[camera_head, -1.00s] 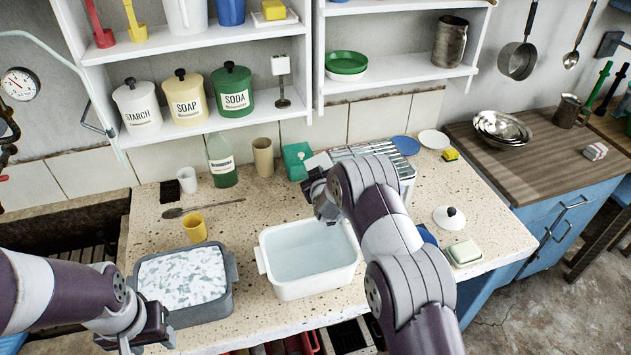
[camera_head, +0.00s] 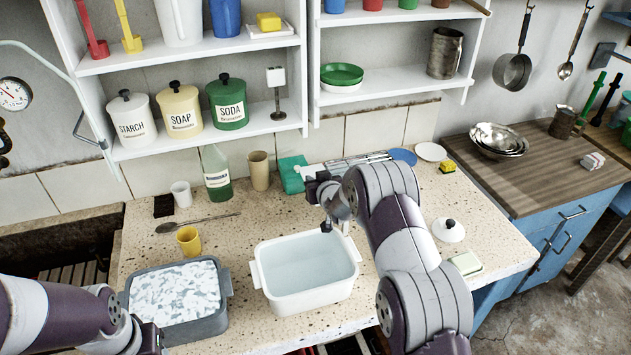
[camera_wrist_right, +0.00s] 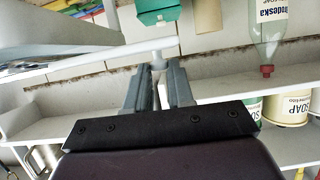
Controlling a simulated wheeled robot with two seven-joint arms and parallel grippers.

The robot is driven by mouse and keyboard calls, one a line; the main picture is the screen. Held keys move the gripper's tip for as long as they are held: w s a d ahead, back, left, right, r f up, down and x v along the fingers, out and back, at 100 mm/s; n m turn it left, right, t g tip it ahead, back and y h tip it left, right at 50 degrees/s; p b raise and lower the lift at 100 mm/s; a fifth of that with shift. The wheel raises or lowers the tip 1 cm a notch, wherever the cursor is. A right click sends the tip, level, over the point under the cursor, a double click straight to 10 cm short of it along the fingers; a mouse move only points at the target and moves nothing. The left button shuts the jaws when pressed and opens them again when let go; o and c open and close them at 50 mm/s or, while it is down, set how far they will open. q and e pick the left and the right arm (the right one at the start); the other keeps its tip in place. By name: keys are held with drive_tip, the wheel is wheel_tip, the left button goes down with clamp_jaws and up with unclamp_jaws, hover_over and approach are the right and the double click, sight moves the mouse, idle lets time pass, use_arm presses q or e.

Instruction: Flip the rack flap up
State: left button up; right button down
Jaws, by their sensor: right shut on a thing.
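The white wire rack (camera_head: 352,160) stands at the back of the counter, behind my right arm. My arm hides most of its front and side. My right gripper (camera_head: 318,184) is at the rack's left end, beside the teal box (camera_head: 292,174). In the right wrist view, its fingers (camera_wrist_right: 159,84) are shut on a small pale knob (camera_wrist_right: 158,61) at a thin white bar (camera_wrist_right: 120,54), which looks like the flap's edge. The flap's angle is not clear. My left gripper (camera_head: 145,340) is low at the left, by the grey tub; its fingers do not show clearly.
A white basin of water (camera_head: 262,288) stands in front of my right gripper. The grey tub (camera_head: 222,318) with suds is left of it. A green bottle (camera_head: 218,182) and a beige cup (camera_head: 259,170) stand behind. The shelf (camera_head: 395,80) overhangs the rack.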

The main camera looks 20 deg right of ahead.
drive_tip(key=c, duration=1)
unclamp_jaws()
drive_tip(key=shift+r, duration=0.1)
drive_tip(key=shift+c, duration=0.2)
drive_tip(key=b+v, duration=0.2)
drive_tip(key=v, duration=1)
drive_tip(key=shift+s, duration=0.4)
drive_tip(key=shift+d, duration=0.1)
